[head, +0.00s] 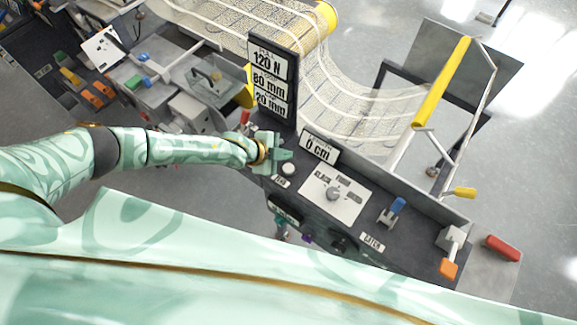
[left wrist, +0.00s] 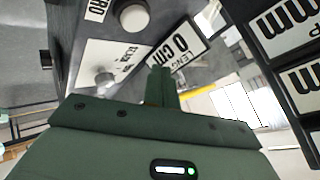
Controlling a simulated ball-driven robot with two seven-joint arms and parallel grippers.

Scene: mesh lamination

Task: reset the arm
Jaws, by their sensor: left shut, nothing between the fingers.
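My left arm reaches in from the left in the head view, and my left gripper (head: 284,155) is above the left part of the dark control panel (head: 360,208). It is shut and empty, beside a round white button (head: 288,169). In the left wrist view the closed fingers (left wrist: 161,88) point toward the "0 cm" length sign (left wrist: 178,45), with the white button (left wrist: 133,17) beyond to the left. I cannot tell whether the gripper touches the panel. My right gripper is not in view.
The display post (head: 271,80) with "120 N" stands just behind the gripper. A white plate with a knob (head: 334,194), a blue-tipped switch (head: 397,205) and an orange-tipped lever (head: 449,268) lie to the right. Mesh (head: 350,105) runs behind toward a yellow roller (head: 441,82).

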